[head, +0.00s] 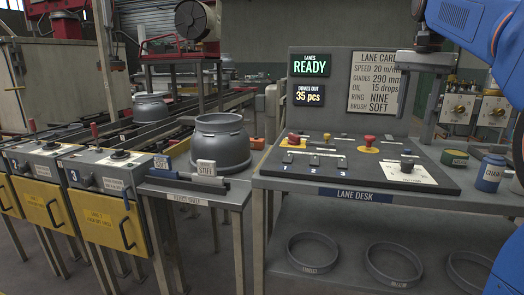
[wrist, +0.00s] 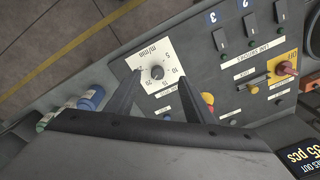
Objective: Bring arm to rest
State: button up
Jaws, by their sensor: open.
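My gripper (head: 415,122) hangs from my blue arm at the upper right of the head view, over the right part of the lane desk (head: 356,194). In the wrist view my gripper (wrist: 158,76) has its two dark fingers apart with nothing held between them. A dark knob (wrist: 157,72) on a white dial plate marked m/min shows between the fingertips. The knob (head: 407,160) also shows below the fingers in the head view. I see no contact, and the knob's pointer is too small to read surely.
Red and yellow buttons (head: 369,140) and several small levers stand on the desk panel. A blue jar (head: 490,173) and a green tin (head: 454,158) are at its right. A sign (head: 310,65) reads READY.

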jog(key=s+a+f+n+t, duration=0.1)
jog(key=s+a+f+n, duration=0.2)
jog(key=s+f, duration=0.6)
jog(key=s+a+f+n+t, duration=0.1)
jog(key=s+a+f+n, duration=0.3)
jog(key=s+f, duration=0.5)
jog(key=s+a+f+n+t, duration=0.2)
jog(key=s+a+f, duration=0.3)
jog(key=f, duration=1.2)
jog(key=s+n, duration=0.1)
jog(key=s, duration=0.3)
jog(key=shift+a+f, duration=0.25)
jog(key=shift+f, duration=0.05)
